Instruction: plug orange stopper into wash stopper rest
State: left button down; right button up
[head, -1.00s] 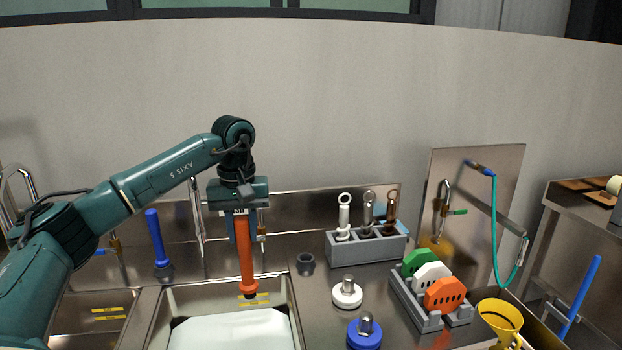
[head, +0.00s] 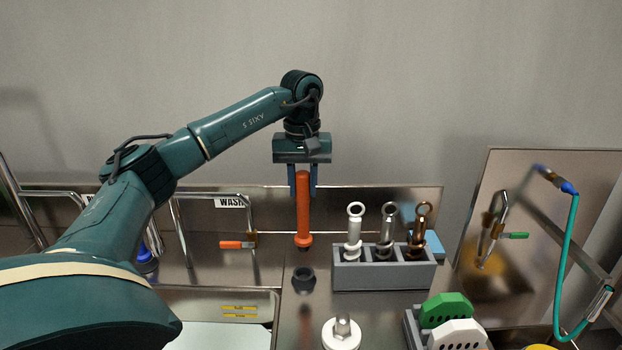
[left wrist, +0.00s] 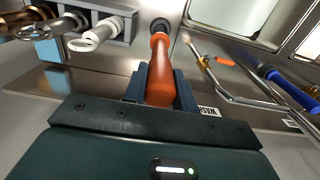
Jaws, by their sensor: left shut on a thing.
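My left gripper (head: 303,183) is shut on the orange stopper (head: 303,213), which hangs upright with its dark tip down. The stopper also shows in the left wrist view (left wrist: 160,80), between the gripper's fingers. The wash stopper rest (head: 303,279), a small dark round cup, stands on the steel counter right of the sink. In the head view the stopper's tip is just above the rest, apart from it. In the left wrist view the rest (left wrist: 160,24) shows beyond the stopper's far end, partly hidden by it. My right gripper is not in view.
A grey holder (head: 384,276) with several ring-topped tools stands right of the rest. A white round piece with a metal knob (head: 341,333) is in front. The wash faucet (head: 251,215) is left, behind the sink. A slotted rack holds green (head: 446,309) and white plates.

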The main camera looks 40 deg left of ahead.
aim_at(302, 209)
pick_arm(q)
jog(key=shift+s+r, duration=0.1)
jog(key=shift+s, duration=0.1)
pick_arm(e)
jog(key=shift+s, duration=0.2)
pick_arm(q)
jog(key=shift+f+b, duration=0.4)
jog(key=shift+f, duration=0.5)
jog(key=shift+f+b, duration=0.35)
jog(key=shift+f, duration=0.55)
jog(key=shift+f+b, duration=0.55)
jog(key=shift+f, duration=0.9)
jog(key=shift+r, duration=0.1)
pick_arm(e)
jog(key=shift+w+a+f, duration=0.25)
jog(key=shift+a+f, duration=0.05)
